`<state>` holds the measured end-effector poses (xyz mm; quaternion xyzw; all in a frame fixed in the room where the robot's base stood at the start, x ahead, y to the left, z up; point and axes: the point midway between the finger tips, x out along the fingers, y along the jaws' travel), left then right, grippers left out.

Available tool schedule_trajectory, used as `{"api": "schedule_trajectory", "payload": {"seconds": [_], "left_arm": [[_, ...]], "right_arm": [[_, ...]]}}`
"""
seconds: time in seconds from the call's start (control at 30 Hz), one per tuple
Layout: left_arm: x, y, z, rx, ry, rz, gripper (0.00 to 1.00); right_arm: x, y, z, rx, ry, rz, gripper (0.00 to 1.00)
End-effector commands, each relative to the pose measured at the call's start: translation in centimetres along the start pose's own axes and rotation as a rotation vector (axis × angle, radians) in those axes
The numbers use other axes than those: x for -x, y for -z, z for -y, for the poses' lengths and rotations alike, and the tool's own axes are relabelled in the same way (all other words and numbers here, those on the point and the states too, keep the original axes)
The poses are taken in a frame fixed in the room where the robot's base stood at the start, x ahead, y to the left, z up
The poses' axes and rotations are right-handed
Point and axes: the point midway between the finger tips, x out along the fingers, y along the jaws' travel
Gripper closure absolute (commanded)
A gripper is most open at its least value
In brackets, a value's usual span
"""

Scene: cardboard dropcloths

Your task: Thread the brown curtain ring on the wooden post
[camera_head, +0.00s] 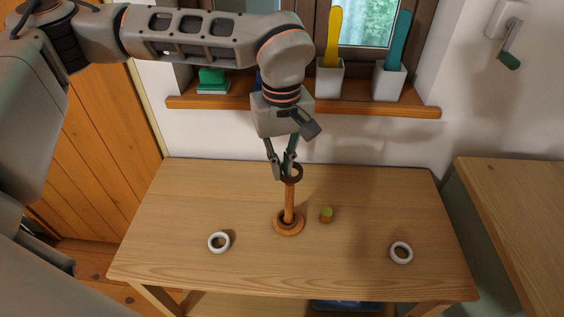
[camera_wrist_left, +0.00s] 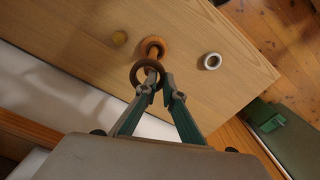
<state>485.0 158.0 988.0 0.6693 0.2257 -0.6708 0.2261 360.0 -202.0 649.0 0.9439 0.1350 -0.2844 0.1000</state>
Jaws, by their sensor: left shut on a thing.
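The brown curtain ring (camera_head: 297,169) is dark and held by its edge in the fingertips of my left gripper (camera_head: 282,172). The wooden post (camera_head: 289,205) stands upright on a round base near the middle of the table. In the head view the ring is at the height of the post's top and overlaps it. In the left wrist view the ring (camera_wrist_left: 135,75) lies across the line of the post (camera_wrist_left: 152,53), with my left gripper (camera_wrist_left: 160,90) at its edge. I cannot tell whether the post's tip is inside the ring. My right gripper is out of view.
Two white rings lie on the table, one at the left (camera_head: 212,248) and one at the right (camera_head: 393,255). A small green-topped piece (camera_head: 326,215) stands close right of the post. A windowsill (camera_head: 420,111) with white pots is behind. The table's front is mostly clear.

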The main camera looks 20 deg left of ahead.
Motion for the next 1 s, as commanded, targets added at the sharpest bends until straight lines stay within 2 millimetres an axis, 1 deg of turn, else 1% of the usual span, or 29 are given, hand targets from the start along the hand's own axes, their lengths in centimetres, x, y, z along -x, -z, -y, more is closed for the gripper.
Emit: {"api": "schedule_trajectory", "payload": {"seconds": [0.1, 0.5, 0.73, 0.97, 1.0], "left_arm": [[-0.7, 0.0, 0.0, -0.001, 0.0, 0.001, 1.0], [-2.3, 0.0, 0.1, -0.001, 0.002, 0.001, 1.0], [-2.9, -0.1, 0.2, -0.001, 0.008, 0.004, 1.0], [-3.0, -0.2, 0.2, -0.003, 0.009, 0.006, 1.0], [-3.0, -0.2, 0.2, -0.003, 0.009, 0.006, 0.87]], "right_arm": [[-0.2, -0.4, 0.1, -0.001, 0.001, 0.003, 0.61], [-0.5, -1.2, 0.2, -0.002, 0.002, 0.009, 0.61], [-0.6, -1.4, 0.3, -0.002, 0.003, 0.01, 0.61], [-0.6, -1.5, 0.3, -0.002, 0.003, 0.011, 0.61], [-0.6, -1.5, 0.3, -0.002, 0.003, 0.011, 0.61]]}}
